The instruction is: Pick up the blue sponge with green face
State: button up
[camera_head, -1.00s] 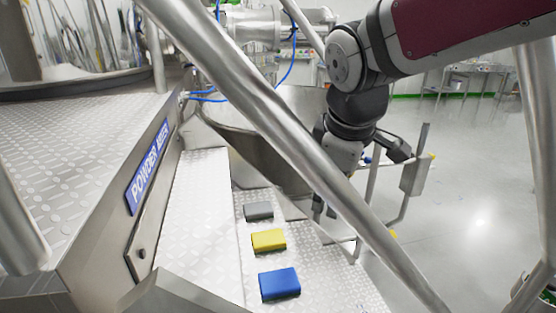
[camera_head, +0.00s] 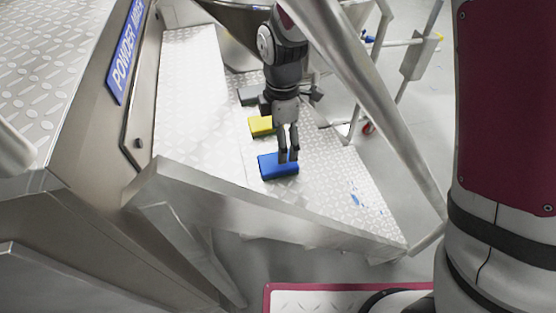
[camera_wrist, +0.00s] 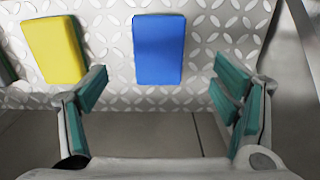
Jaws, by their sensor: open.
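The blue sponge (camera_head: 272,167) lies flat on the diamond-plate step (camera_head: 325,197), nearest the front of the row. In the wrist view the blue sponge (camera_wrist: 159,49) is ahead of my gripper, between the lines of the two fingers and beyond their tips. My gripper (camera_head: 289,158) is over the sponge in the head view, fingers pointing down. In the wrist view my gripper (camera_wrist: 163,85) is open and empty, with teal pads. I cannot tell whether the fingertips touch the sponge.
A yellow sponge (camera_head: 262,126) and a grey sponge (camera_head: 249,95) lie behind the blue one. The yellow sponge (camera_wrist: 55,50) is close to the left finger in the wrist view. A slanted metal rail (camera_head: 375,110) passes right of my arm. The step's front right is clear.

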aim_at(269, 168)
jog(key=shift+w+a+f, duration=0.1)
jog(key=shift+f, duration=3.85)
jog(key=c, duration=1)
jog(key=shift+c, duration=0.2)
jog(key=shift+r, duration=0.1)
